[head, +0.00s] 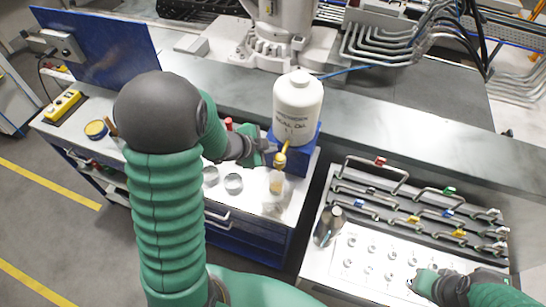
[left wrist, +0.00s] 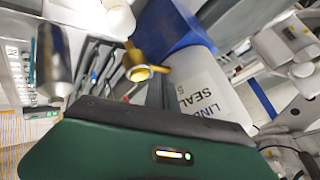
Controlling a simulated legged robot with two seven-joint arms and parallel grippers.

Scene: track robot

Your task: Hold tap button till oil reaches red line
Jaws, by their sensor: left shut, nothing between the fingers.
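A white oil jug (head: 298,105) stands on a blue stand (head: 305,150) on the left workbench. Its lettered side shows in the left wrist view (left wrist: 210,95). A yellow tap (head: 281,158) sticks out low on its front and is close in the left wrist view (left wrist: 140,65). Under it stands a small clear container (head: 274,197) with amber colour near its top; I cannot make out a red line or the oil level. My left gripper (head: 268,150) is shut and empty right beside the tap; contact is unclear. My right gripper (head: 420,284) is low over the right panel, its fingers unclear.
Round metal lids (head: 233,183) lie on the bench left of the container. A metal cylinder (head: 328,226) stands on the white panel (head: 365,285) at the right, near bent pipes with coloured tags. A robot arm base (head: 270,50) stands behind. A yellow button box (head: 63,105) is far left.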

